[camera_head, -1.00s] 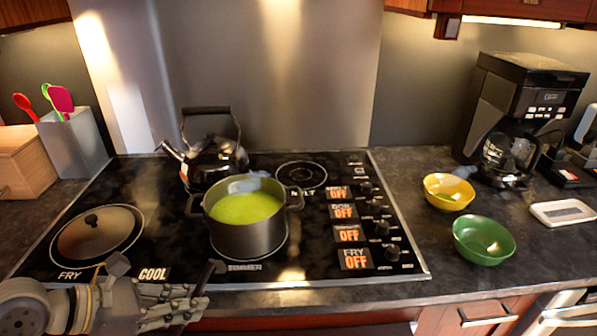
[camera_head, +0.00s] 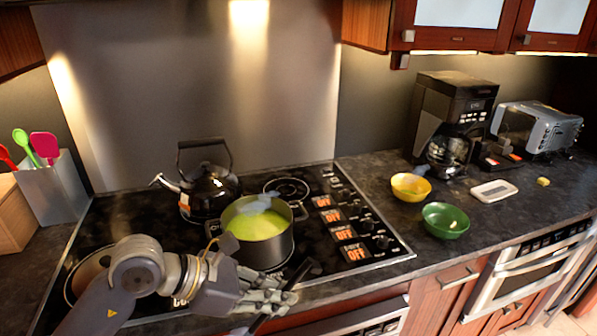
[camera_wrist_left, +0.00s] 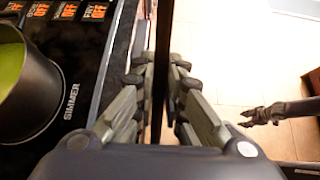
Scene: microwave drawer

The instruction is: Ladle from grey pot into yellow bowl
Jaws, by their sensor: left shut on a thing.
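The grey pot (camera_head: 268,248) stands on the front burner with green soup (camera_head: 258,225) in it. Its side shows at the left of the left wrist view (camera_wrist_left: 38,95). The yellow bowl (camera_head: 411,188) stands on the counter right of the stove and looks empty. My left gripper (camera_head: 283,297) is in front of the pot at the stove's front edge, shut on a dark, thin ladle handle (camera_head: 294,278). The handle runs between the fingers in the left wrist view (camera_wrist_left: 163,50). The ladle's bowl cannot be made out. My right gripper (camera_wrist_left: 262,113) shows small in the left wrist view, away from everything.
A green bowl (camera_head: 446,221) stands just in front of the yellow bowl. A black kettle (camera_head: 210,192) is behind the pot. A coffee maker (camera_head: 452,120), a white scale-like item (camera_head: 494,190) and a toaster oven (camera_head: 540,128) stand farther right. A utensil holder (camera_head: 52,195) is at far left.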

